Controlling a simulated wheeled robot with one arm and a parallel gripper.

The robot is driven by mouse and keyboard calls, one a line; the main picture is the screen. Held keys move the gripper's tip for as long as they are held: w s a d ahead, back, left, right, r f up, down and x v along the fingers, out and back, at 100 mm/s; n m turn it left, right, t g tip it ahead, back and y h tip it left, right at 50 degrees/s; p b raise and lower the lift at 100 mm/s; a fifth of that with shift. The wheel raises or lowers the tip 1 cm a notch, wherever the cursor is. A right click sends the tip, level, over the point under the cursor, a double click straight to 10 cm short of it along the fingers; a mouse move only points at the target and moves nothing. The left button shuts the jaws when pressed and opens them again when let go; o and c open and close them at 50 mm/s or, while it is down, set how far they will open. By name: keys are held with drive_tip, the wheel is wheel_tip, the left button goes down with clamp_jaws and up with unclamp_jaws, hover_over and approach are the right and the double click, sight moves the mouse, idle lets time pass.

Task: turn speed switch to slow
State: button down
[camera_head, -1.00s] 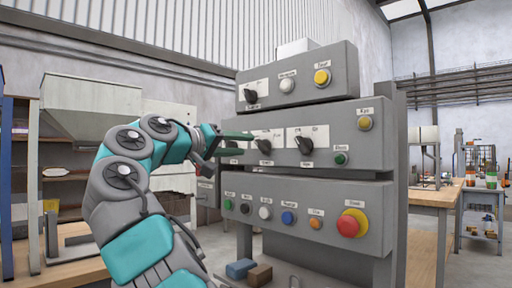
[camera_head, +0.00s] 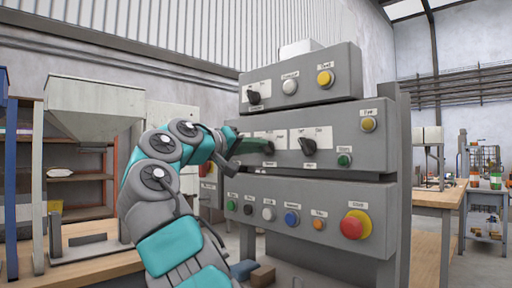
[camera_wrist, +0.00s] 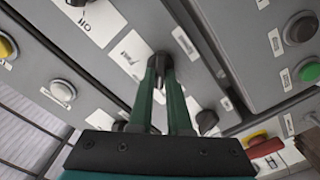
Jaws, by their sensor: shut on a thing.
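A dark rotary knob (camera_wrist: 160,62), seemingly the speed switch, is on the middle grey panel (camera_head: 370,151). Its small label is too blurred to read. My gripper (camera_head: 269,147) reaches it from the left, and its green fingers cover most of the knob in the head view. In the wrist view my gripper (camera_wrist: 161,64) is shut on the knob, with one finger on each side. The fingers and the angle hide which way the knob points.
Another rotary switch (camera_head: 308,146) sits just right on the same panel, with a green button (camera_head: 344,160) beyond it. A red emergency button (camera_head: 353,226) and several small buttons are on the panel below. A single switch (camera_head: 254,97) is on the panel above.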

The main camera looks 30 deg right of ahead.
drive_tip(key=shift+a+r+n, duration=0.1)
drive_tip(key=shift+n, duration=0.2)
idle(0.4)
drive_tip(key=shift+n, duration=0.3)
drive_tip(key=c, duration=0.9)
unclamp_jaws()
drive_tip(key=shift+o, duration=0.2)
drive_tip(key=v, duration=0.7)
drive_tip(key=shift+a, duration=0.3)
drive_tip(key=shift+s, duration=0.1)
